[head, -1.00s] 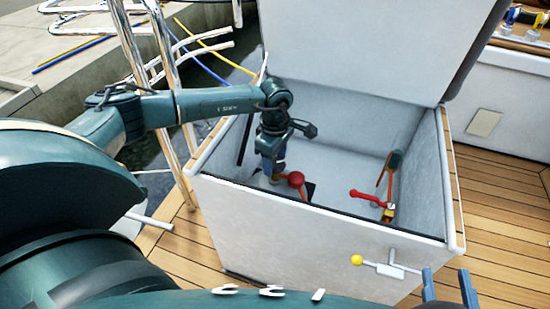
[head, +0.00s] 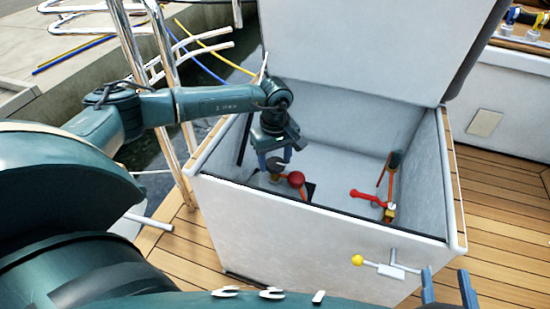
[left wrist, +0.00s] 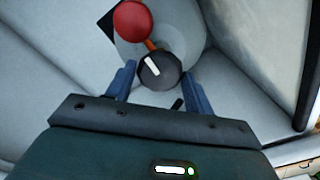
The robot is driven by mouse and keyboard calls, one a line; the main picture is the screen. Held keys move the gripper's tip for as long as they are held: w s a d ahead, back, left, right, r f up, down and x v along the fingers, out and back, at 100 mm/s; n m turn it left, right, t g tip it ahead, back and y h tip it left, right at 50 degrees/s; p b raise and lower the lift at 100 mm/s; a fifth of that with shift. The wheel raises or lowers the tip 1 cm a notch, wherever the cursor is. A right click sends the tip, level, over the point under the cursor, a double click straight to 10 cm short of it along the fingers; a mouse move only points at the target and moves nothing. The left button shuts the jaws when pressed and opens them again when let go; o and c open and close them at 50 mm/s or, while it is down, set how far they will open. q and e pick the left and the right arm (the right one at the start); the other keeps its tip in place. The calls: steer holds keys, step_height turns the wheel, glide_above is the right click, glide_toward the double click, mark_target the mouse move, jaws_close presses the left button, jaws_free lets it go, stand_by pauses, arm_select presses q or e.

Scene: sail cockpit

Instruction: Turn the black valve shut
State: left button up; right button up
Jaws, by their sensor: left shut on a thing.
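The black valve (left wrist: 168,74) is a round dark knob with a white pointer mark, seen in the left wrist view. The pointer lies aslant, closer to up-down than to sideways in that picture. My left gripper (left wrist: 158,76) has its blue fingers on either side of the knob and is shut on it. In the head view my left gripper (head: 273,166) reaches down into the open white locker, and the knob is mostly hidden between its fingers. My right gripper (head: 447,280) shows at the bottom right, its blue fingers apart and empty.
A red round knob (head: 296,179) on an orange stem stands right beside the valve. The locker's front wall (head: 320,235) carries a yellow-knobbed latch (head: 358,260).

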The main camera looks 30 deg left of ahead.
mark_target(275, 163)
steer(key=shift+r, duration=0.15)
arm_select(q)
steer(key=o, duration=1)
steer(key=shift+c, duration=0.2)
steer(key=shift+r, duration=0.3)
step_height(275, 163, up, 13)
steer(key=p, duration=0.3)
steer(key=shift+f, duration=0.15)
arm_select(e)
steer(key=shift+w+d+m+g+h, duration=0.25)
steer(key=shift+d+m+g+h, duration=0.6)
steer(key=shift+h, duration=0.25)
steer(key=shift+a, duration=0.1)
arm_select(q)
steer(key=shift+p, duration=0.3)
